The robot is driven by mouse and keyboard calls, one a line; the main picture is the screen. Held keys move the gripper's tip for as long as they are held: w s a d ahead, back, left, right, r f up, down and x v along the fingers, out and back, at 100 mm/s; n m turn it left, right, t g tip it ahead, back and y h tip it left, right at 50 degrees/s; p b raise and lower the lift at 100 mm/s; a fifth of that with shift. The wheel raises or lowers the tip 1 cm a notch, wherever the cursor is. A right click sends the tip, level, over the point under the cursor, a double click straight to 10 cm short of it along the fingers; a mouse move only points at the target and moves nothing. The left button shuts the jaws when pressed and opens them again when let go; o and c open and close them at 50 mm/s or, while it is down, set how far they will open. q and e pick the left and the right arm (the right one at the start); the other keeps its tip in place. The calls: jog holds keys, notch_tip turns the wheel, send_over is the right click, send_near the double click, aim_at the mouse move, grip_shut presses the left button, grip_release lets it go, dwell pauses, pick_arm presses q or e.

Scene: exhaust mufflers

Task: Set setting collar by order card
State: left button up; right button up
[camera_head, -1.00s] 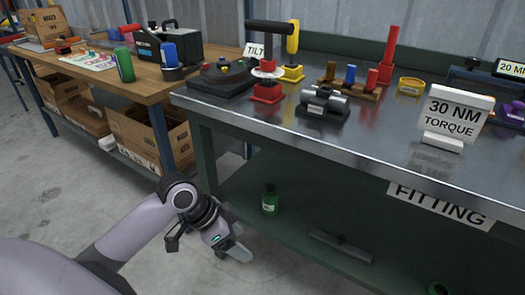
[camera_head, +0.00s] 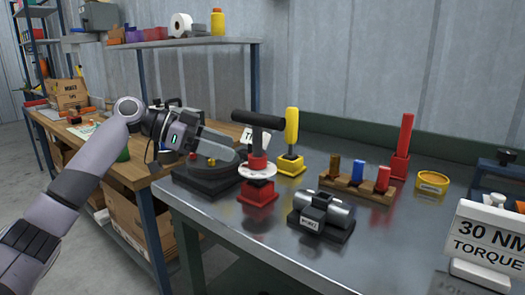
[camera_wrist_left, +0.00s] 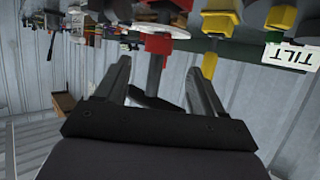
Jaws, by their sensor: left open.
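A black T-handled tool (camera_head: 258,120) with a red neck stands upright in a red base (camera_head: 258,192). A white disc-shaped collar (camera_head: 257,172) sits around it above the base. The order card (camera_head: 484,245) reads "30 NM TORQUE" at the lower right. My left gripper (camera_head: 232,148) is open and empty, with its fingers pointing right, just left of the T-handle. In the left wrist view, which is upside down, the black handle (camera_wrist_left: 155,78) shows between the open fingers beyond them; contact cannot be told. My right gripper is not in view.
A yellow-handled tool (camera_head: 291,145) stands behind the T-handle. A grey clamp block (camera_head: 321,214), a wooden rack (camera_head: 357,190) with coloured pegs, a red post (camera_head: 402,148) and a yellow ring (camera_head: 433,183) stand to the right.

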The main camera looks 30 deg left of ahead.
aim_at(251, 156)
pick_arm(q)
jog(key=shift+x, duration=3.45)
jog(key=shift+s+d, duration=0.1)
jog(key=c, duration=1.1)
